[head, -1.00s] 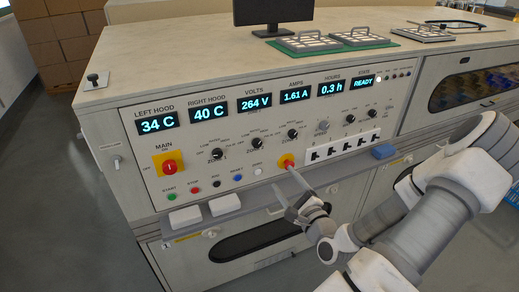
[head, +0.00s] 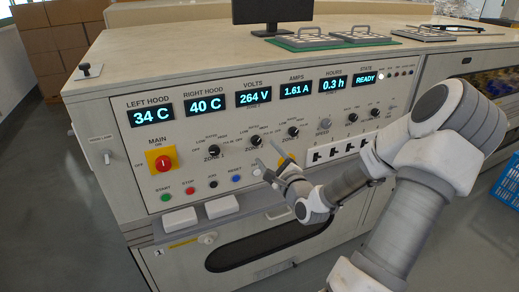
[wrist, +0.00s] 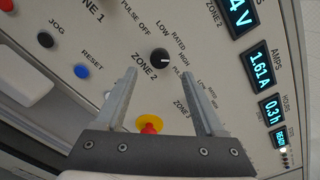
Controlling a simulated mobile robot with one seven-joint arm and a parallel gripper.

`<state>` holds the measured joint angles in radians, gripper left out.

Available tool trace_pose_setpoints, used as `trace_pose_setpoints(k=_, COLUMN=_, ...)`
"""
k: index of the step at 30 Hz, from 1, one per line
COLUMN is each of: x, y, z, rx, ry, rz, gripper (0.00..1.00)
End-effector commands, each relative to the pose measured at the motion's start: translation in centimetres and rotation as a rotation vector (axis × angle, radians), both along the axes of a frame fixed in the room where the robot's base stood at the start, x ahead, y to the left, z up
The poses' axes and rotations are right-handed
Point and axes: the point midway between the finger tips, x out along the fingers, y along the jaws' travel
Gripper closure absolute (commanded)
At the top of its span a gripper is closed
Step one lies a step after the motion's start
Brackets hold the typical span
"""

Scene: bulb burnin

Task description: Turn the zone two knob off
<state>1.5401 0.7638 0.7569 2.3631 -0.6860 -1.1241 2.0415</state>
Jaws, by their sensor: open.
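The zone two knob (head: 256,141) is a small round black knob in the middle of the panel's knob row, below the volts display. In the wrist view the black zone two knob (wrist: 160,58) sits just beyond and between my fingertips, apart from them. Its white mark points right, toward the side lettered HIGH and PULSE; the exact setting is hard to tell. My gripper (head: 266,157) is open and empty in front of the panel, just below the knob. In the wrist view both fingers of my gripper (wrist: 158,73) show, spread wide.
The zone one knob (head: 214,150) and zone three knob (head: 293,132) flank it. A red button on a yellow base (wrist: 150,124) lies between my fingers in the wrist view. A red-and-yellow main switch (head: 162,162) is at left. A ledge (head: 160,234) runs below the panel.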

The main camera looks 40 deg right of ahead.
Motion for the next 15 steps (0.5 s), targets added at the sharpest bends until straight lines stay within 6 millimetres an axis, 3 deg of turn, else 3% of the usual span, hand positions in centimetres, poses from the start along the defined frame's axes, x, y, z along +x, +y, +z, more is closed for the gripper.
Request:
trace_pose_setpoints(k=6, x=4.1, y=-0.9, z=-0.1, rx=0.000, ry=-0.002, rz=0.002, gripper=0.29)
trace_pose_setpoints(k=15, x=6.2, y=-1.5, z=0.0, rx=0.000, ry=0.000, rz=0.000, gripper=0.29)
